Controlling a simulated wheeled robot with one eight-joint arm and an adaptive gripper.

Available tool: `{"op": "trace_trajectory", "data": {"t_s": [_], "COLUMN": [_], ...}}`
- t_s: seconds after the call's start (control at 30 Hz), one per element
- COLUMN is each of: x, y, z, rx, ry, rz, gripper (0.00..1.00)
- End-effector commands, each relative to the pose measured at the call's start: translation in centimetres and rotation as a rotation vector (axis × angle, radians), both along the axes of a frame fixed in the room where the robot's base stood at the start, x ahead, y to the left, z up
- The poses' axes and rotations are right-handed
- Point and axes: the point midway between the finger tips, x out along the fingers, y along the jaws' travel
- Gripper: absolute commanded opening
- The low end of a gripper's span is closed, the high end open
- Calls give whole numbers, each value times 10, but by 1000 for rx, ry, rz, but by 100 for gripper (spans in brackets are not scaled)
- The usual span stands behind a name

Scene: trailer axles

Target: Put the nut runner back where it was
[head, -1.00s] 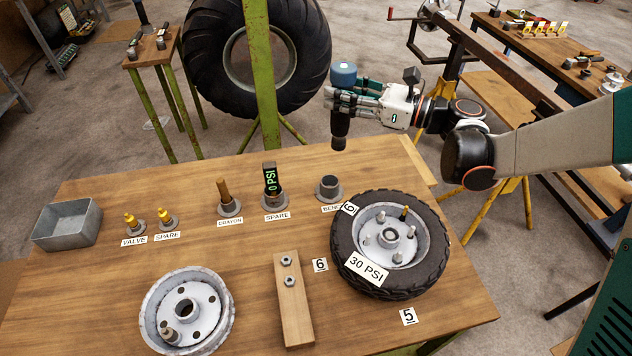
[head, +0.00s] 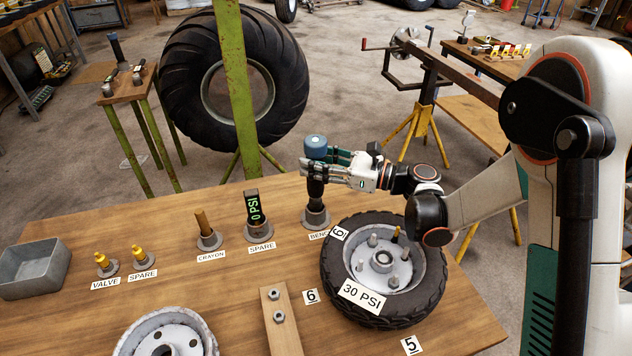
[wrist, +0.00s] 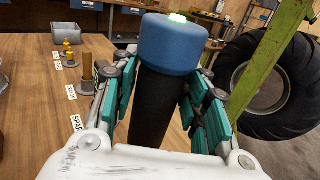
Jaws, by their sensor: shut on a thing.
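The nut runner (head: 316,148) has a blue cap and a black body, and it stands upright in my gripper (head: 318,170). In the wrist view my teal-padded fingers close on both sides of its black body (wrist: 158,105), just below the blue cap. Its lower end meets the round grey holder (head: 316,218) behind the partly covered label that begins "BEN". I cannot tell how deep it sits in the holder. The lower end is hidden in the wrist view.
A tyre (head: 428,290) marked 30 PSI lies just right of the holder. The gauge reading 0 PSI (head: 253,205) stands in the SPARE holder to the left, then the crayon (head: 202,222) and yellow valves. A grey bin (head: 35,268) is at far left.

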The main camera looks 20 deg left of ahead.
Motion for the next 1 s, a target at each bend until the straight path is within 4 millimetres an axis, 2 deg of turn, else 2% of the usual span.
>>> {"op": "trace_trajectory", "data": {"t_s": [0.2, 0.5, 0.87, 0.9, 1.0], "x": [0, 0, 0, 0, 0], "y": [0, 0, 0, 0, 0], "z": [-11, -47, -49, -50, -50], "rx": [2, 2, 2, 0, 0], "ry": [1, 1, 1, 0, 0], "rz": [0, 0, 0, 0, 0], "gripper": [0, 0, 0, 44, 61]}}
